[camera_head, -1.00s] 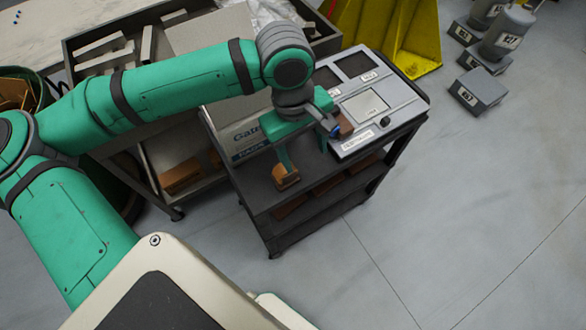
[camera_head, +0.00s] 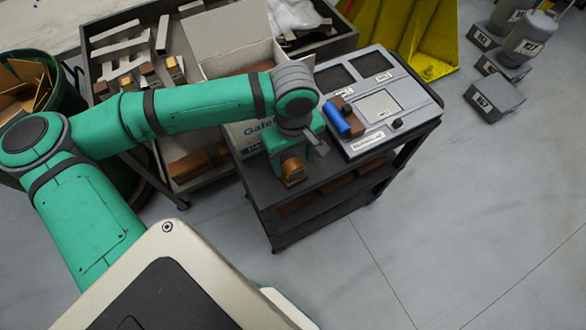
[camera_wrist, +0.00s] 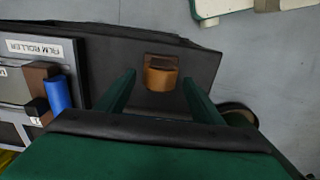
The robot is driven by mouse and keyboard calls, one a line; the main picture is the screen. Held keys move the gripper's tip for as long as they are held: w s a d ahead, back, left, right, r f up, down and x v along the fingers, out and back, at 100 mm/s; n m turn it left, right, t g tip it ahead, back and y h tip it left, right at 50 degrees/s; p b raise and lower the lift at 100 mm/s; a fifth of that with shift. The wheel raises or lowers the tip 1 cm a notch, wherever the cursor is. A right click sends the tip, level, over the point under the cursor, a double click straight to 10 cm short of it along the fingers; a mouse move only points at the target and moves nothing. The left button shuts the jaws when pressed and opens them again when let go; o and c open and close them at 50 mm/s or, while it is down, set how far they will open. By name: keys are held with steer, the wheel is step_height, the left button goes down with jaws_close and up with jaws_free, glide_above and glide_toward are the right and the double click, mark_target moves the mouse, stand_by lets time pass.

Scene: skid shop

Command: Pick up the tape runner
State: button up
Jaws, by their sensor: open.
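An orange-brown tape-like piece, which I take to be the tape runner (camera_head: 293,171), stands on the dark top of the cart near its front edge. In the wrist view the tape runner (camera_wrist: 160,73) shows ahead, between the lines of my two fingers. My gripper (camera_wrist: 158,82) is open, with one finger on each side of it and visible gaps on both sides. In the head view my wrist hides most of my gripper, just behind and above the piece. I cannot tell how far the fingertips are above the cart top.
A grey panel (camera_head: 417,112) with a blue roller (camera_head: 337,119) and brown block lies at the cart's right. An open cardboard box (camera_head: 235,42) stands behind my wrist.

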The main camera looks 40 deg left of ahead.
steer(key=shift+f, duration=1.15)
steer(key=c, duration=1.4)
steer(key=shift+r, duration=0.15)
steer(key=shift+r, duration=0.55)
steer(key=s+a+r, duration=0.5)
steer(key=s+r, duration=0.6)
steer(key=s, duration=0.2)
steer(key=shift+a+r, duration=0.2)
steer(key=shift+r, duration=0.15)
steer(key=shift+w, duration=0.1)
